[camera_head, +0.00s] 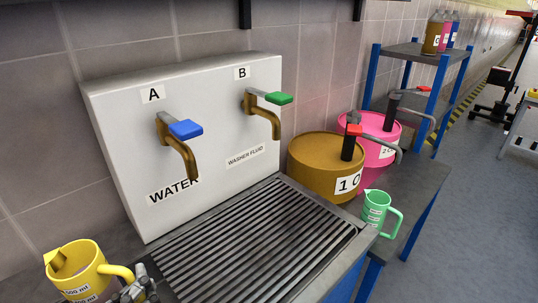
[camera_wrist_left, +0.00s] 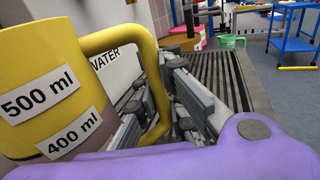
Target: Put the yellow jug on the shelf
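The yellow jug (camera_head: 72,278) is at the lower left corner of the head view, cut off by the bottom edge. In the left wrist view the jug (camera_wrist_left: 45,75) fills the left side, with "500 ml" and "400 ml" labels. My left gripper (camera_head: 138,290) is at its handle; in the left wrist view the fingers (camera_wrist_left: 158,105) lie on both sides of the handle and appear shut on it. The jug's base is hidden. A grey shelf (camera_head: 408,52) with blue posts stands at the back right. My right gripper is not in view.
A white panel (camera_head: 115,125) with taps A and B stands behind a slatted drain grate (camera_head: 255,245). A brown drum (camera_head: 310,165), a pink drum (camera_head: 372,128) and a green jug (camera_head: 376,212) stand to its right. Several bottles (camera_head: 433,36) occupy the shelf's top.

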